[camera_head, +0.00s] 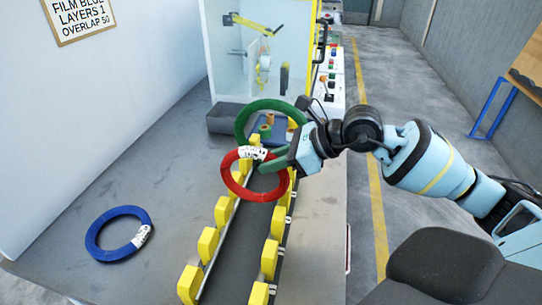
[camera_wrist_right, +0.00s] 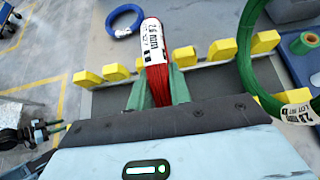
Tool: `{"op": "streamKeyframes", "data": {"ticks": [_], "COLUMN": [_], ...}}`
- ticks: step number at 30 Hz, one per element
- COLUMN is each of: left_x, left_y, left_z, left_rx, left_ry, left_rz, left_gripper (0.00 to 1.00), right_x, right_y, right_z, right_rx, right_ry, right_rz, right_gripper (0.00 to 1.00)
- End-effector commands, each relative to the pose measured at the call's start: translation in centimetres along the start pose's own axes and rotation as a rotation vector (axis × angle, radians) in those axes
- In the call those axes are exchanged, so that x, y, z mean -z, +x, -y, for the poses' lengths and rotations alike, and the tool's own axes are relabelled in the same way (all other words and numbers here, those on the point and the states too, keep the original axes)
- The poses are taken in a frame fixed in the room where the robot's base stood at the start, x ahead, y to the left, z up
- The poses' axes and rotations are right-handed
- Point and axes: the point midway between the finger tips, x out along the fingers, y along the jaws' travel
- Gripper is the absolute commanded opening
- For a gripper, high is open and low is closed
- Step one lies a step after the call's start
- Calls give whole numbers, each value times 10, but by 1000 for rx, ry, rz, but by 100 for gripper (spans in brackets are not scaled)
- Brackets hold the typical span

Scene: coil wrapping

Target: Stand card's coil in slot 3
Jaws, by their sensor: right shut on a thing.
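My right gripper (camera_head: 280,160) is shut on the red coil (camera_head: 230,182), gripping its rim next to a white label. The red coil is upright over the dark trough between two rows of yellow blocks (camera_head: 208,243). I cannot tell whether its lower edge touches the trough. In the right wrist view the red coil (camera_wrist_right: 158,88) sits between the green fingers (camera_wrist_right: 157,95). A green coil (camera_head: 241,122) stands upright just behind it; it also shows in the wrist view (camera_wrist_right: 243,55). A blue coil (camera_head: 93,238) with a white label lies flat on the table at left.
The card (camera_head: 80,15) on the wall reads film blue, layers 1, overlap 50. A grey bin (camera_head: 228,118) and a glass-walled machine (camera_head: 228,60) stand at the back.

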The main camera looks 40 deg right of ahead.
Motion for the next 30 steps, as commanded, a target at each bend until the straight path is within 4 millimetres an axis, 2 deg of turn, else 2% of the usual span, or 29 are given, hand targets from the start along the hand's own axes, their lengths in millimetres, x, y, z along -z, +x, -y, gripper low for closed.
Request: {"op": "streamKeyframes", "data": {"ticks": [10, 30], "left_x": [-10, -8], "left_y": [12, 16], "left_z": [1, 2], "left_rx": [-2, -1], "left_ry": [-3, 1], "left_rz": [9, 2], "left_gripper": [36, 36], "right_x": [23, 26], "right_y": [15, 17], "right_z": [0, 0], "right_rx": [1, 1], "right_ry": [0, -1], "right_rz": [1, 3], "right_gripper": [0, 0]}}
